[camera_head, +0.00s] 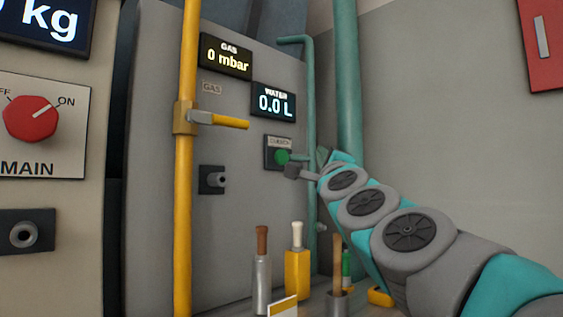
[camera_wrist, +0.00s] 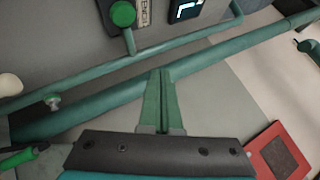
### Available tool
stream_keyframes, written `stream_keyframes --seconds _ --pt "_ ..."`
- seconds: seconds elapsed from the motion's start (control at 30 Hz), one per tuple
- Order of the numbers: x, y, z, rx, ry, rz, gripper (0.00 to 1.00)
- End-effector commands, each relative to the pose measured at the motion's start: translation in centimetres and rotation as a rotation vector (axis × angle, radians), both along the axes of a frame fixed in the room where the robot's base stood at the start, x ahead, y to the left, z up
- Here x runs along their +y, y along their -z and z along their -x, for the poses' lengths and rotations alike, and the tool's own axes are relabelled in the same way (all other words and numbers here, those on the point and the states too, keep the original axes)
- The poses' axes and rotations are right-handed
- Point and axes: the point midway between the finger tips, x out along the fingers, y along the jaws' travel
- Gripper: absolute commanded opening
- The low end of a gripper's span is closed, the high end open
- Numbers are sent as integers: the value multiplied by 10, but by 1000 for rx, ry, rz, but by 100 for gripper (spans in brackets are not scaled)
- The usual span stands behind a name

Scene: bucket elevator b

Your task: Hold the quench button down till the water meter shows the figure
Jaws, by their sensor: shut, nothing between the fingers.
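The green quench button (camera_head: 282,157) sits on a dark plate on the grey panel, under a small label. It also shows at the top of the wrist view (camera_wrist: 123,14). Above it, the water meter (camera_head: 273,101) reads 0.0 L; only part of a display (camera_wrist: 187,9) shows in the wrist view. My gripper (camera_head: 321,154) is to the right of the button in the head view. In the wrist view its green fingers (camera_wrist: 161,72) are shut together and empty, with their tips apart from the button, below and right of it in the picture.
A green pipe (camera_head: 348,75) runs beside the panel; in the wrist view pipes cross between fingertips and button. A yellow pipe (camera_head: 186,230) with a lever (camera_head: 229,122) stands left. Handled tools (camera_head: 297,270) stand below. The gas display (camera_head: 226,57) reads 0 mbar.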

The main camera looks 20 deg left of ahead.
Motion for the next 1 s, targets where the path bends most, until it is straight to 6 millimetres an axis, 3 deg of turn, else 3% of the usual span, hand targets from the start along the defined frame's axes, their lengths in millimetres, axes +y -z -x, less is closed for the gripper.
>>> stream_keyframes --seconds 0.57,1.0 --pt "7 -1 -3 0 -1 0 0" --pt "56 -2 -23 1 -1 2 0"
